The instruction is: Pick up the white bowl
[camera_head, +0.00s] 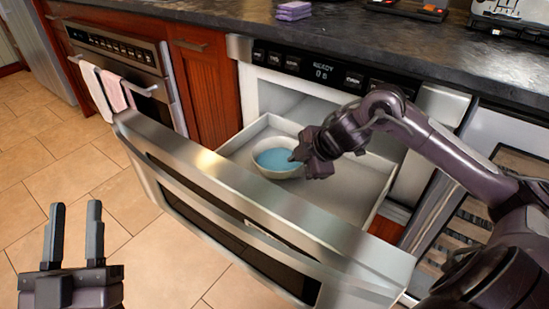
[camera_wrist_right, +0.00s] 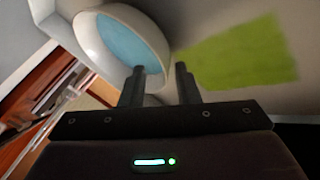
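The white bowl (camera_head: 276,158), pale blue inside, sits upright in the open microwave drawer (camera_head: 345,198). It also shows in the right wrist view (camera_wrist_right: 121,42), at the top left of centre. My right gripper (camera_head: 303,158) is over the drawer at the bowl's right edge. In the right wrist view its fingers (camera_wrist_right: 159,78) are apart, with the left finger overlapping the bowl's near rim; I cannot tell whether they touch it. My left gripper (camera_head: 76,232) is open and empty, in front of the drawer at the lower left.
The drawer's steel front (camera_head: 240,205) stands pulled out between my left gripper and the bowl. The dark counter (camera_head: 340,38) runs above the microwave. Towels (camera_head: 115,90) hang from the oven handle at left. Tiled floor at left is clear.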

